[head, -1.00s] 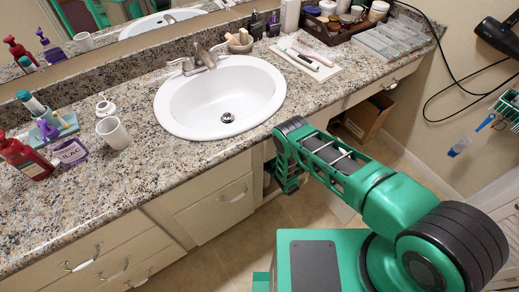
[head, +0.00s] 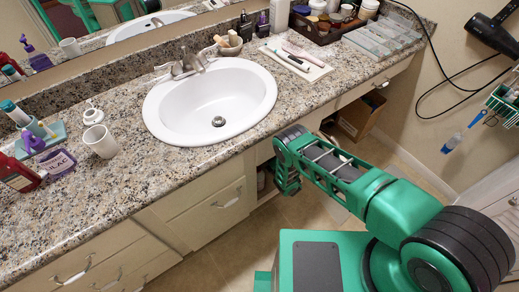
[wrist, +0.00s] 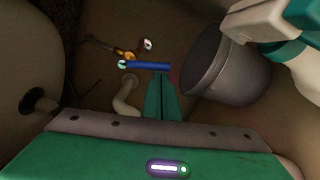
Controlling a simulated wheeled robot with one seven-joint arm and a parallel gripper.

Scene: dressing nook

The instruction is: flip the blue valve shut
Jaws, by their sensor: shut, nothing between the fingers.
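The blue valve handle (wrist: 147,66) shows in the wrist view as a short bar lying nearly level across the picture, inside the dim space under the counter. A pale round end is at its left, and brass-coloured fittings (wrist: 128,55) lie just behind it. My gripper (wrist: 161,75) is shut and empty, its green fingers pointing at the right part of the blue handle. The tips look very close to it; I cannot tell whether they touch. In the head view my arm reaches under the counter edge, and the fingers and valve are hidden.
In the wrist view a dark grey bin (wrist: 222,78) stands close right of my fingers, with a white and teal object (wrist: 270,25) beyond it. A pale curved pipe (wrist: 128,98) is at the left. In the head view a cardboard box (head: 358,118) sits under the counter (head: 150,185).

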